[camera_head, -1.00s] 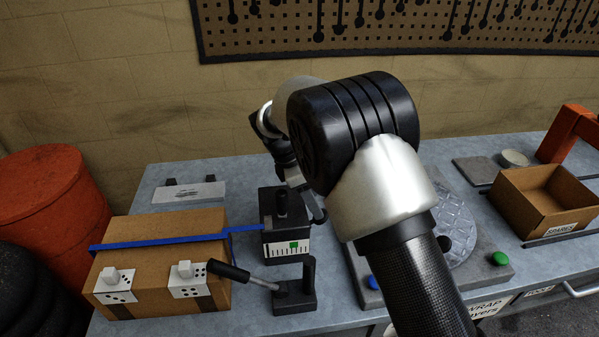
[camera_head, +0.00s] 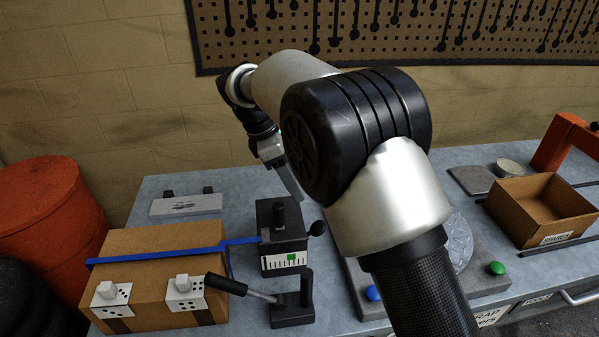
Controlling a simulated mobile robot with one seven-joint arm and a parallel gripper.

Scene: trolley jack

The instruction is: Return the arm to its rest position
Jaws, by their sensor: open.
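My arm rises from the bottom right of the head view and bends at a large black elbow. It reaches toward the back left and comes down to my gripper (camera_head: 292,185), which hangs above the workbench behind the black scale box. The fingers are partly hidden behind the elbow. I see nothing held between them.
A cardboard box (camera_head: 150,240) with a blue strap stands at the left, beside a black lever (camera_head: 226,285). A round metal plate (camera_head: 460,245) with green and blue buttons is partly hidden behind my arm. An open bin (camera_head: 540,190) stands at the right. A pegboard (camera_head: 400,35) hangs behind.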

